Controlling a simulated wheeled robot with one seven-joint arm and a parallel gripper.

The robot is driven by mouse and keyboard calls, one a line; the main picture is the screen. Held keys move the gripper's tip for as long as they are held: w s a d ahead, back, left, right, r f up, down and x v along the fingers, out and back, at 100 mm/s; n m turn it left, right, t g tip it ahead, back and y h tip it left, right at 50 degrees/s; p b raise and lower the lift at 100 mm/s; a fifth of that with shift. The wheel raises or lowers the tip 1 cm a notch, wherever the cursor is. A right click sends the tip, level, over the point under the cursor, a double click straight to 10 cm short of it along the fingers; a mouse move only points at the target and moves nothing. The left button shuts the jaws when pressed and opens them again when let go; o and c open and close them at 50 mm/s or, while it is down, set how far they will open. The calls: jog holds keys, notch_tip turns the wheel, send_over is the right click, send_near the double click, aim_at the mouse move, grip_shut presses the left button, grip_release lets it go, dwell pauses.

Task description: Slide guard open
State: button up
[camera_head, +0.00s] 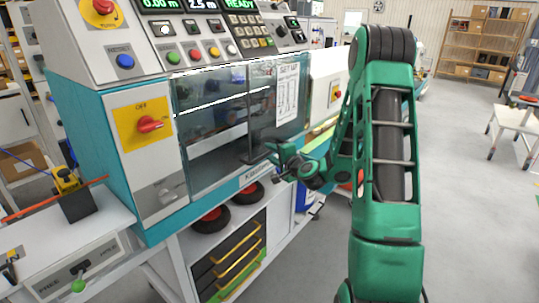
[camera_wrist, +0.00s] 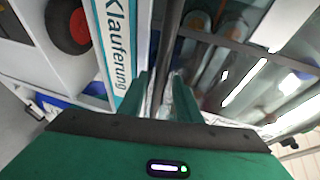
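The machine's guard (camera_head: 211,140) is a clear panel across the front of the teal and white machine. A second clear panel (camera_head: 265,95) with a "SET UP" sheet sits to its right. A dark upright bar (camera_head: 250,125), which looks like the guard's handle, stands where the panels meet. My gripper (camera_head: 277,164) is at the lower right of this bar, close to the machine front. In the wrist view my two green fingers (camera_wrist: 162,95) are apart, and the dark bar (camera_wrist: 172,40) runs up between and beyond them. Contact with the bar cannot be told.
A panel with a red knob on yellow (camera_head: 150,124) is left of the guard. Control buttons (camera_head: 192,54) are above. Black wheels with red hubs (camera_head: 211,218) and drawers (camera_head: 232,262) are below. A small table (camera_head: 517,118) stands far right. The floor (camera_head: 470,200) at right is clear.

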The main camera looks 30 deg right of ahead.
jog(key=shift+w+f, duration=0.15)
jog(key=shift+w, duration=0.45)
grip_shut()
jog(key=shift+d, duration=0.15)
